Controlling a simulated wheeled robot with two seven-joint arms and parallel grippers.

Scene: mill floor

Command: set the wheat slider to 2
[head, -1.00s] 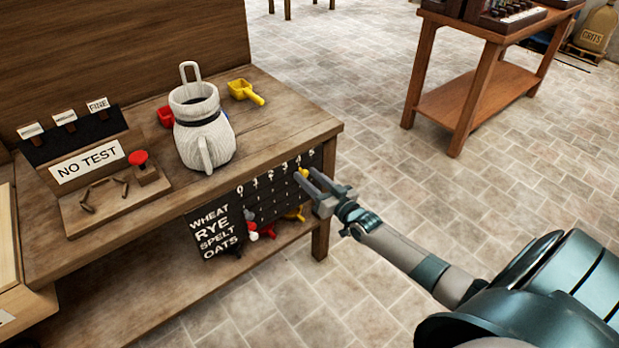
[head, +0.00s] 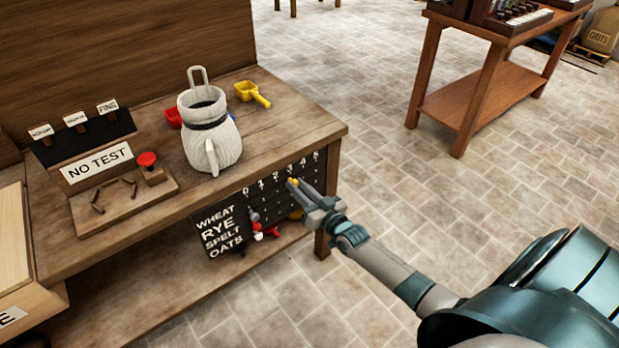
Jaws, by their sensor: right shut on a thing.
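The slider board (head: 225,220) hangs on the front of the wooden bench, with rows lettered WHEAT, RYE, SPELT and OATS and numerals 0 to 5 along its top. My right gripper (head: 296,186) is shut on the yellow wheat slider knob (head: 293,181), which shows in the top row, close below the 3. The fingers partly cover the knob and the slots behind, so its exact mark is hard to read. My left gripper is not in view.
Other knobs, a grey one (head: 254,216) and a red one (head: 272,231) among them, stick out lower on the board. A white jug (head: 210,140), yellow scoop (head: 252,92) and NO TEST stand (head: 97,162) sit on the bench (head: 300,125).

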